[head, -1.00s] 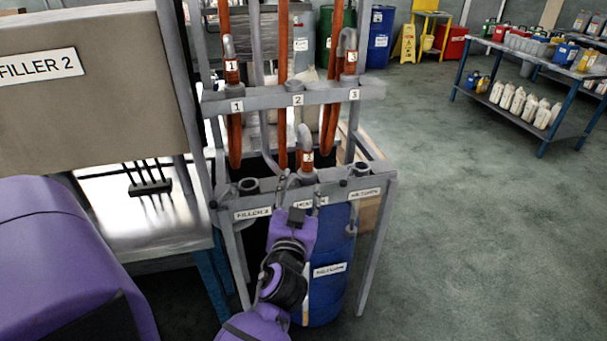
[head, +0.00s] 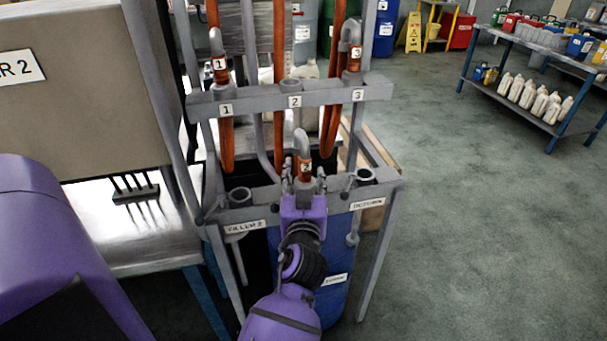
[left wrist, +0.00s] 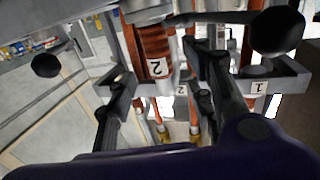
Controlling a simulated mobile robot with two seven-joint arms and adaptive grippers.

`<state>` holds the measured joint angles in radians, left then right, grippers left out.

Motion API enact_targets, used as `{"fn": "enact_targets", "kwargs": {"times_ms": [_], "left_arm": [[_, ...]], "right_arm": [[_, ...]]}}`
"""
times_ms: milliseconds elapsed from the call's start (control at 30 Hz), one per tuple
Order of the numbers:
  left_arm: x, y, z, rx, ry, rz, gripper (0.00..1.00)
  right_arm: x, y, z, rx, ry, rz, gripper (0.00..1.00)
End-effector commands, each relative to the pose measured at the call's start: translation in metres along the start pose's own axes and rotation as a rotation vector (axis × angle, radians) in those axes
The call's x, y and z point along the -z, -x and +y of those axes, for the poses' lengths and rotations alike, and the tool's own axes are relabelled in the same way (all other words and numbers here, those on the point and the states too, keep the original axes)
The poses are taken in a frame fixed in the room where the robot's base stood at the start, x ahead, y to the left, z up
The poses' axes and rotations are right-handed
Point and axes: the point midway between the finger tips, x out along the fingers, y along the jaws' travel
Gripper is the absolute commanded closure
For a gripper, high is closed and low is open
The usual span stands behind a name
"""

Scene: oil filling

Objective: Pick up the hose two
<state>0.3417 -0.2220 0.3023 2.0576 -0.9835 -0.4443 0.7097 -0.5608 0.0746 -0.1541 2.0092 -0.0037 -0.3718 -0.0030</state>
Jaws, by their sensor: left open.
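Hose two (head: 305,168) has a grey bent nozzle and an orange sleeve marked 2. It stands upright in the middle of the lower front rail, and in the left wrist view its orange sleeve (left wrist: 155,65) shows large. My left gripper (head: 305,190) is at that rail, right in front of the hose. In the left wrist view its two fingers are spread, one on each side of the sleeve (left wrist: 160,80). I cannot tell whether a finger touches it. The hose's lower end is hidden behind my gripper. My right gripper is not in view.
Hose one (head: 220,70) and hose three (head: 353,58) sit in the upper rail (head: 260,107); its middle holder 2 is empty. Lower rail rings stand left (head: 240,195) and right (head: 366,175). A blue barrel (head: 337,255) is below.

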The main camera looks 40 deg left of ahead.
Motion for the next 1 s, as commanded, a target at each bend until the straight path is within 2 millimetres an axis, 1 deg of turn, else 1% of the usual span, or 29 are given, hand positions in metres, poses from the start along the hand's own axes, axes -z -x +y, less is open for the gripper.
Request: {"fn": "enact_targets", "kwargs": {"times_ms": [67, 200, 333, 433, 633, 667, 1000], "left_arm": [[0.003, -0.011, 0.000, 0.000, -0.001, 0.004, 0.52], [0.003, -0.032, 0.000, 0.000, -0.002, 0.005, 0.52], [0.001, -0.049, 0.000, 0.000, -0.001, 0.004, 0.52], [-0.001, -0.055, -0.001, 0.001, 0.000, 0.002, 0.52], [-0.002, -0.055, -0.001, 0.001, 0.000, 0.000, 0.52], [-0.002, -0.055, -0.001, 0.001, 0.000, 0.000, 0.53], [-0.002, -0.055, -0.001, 0.001, 0.000, 0.000, 0.98]], "right_arm": [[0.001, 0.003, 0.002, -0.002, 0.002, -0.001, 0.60], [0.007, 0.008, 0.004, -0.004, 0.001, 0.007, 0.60], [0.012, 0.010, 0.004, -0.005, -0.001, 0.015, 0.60], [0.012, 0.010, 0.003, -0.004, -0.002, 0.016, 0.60], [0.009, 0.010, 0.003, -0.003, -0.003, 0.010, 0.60], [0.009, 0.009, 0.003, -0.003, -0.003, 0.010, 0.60], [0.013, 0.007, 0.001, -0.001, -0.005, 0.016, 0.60]]}}
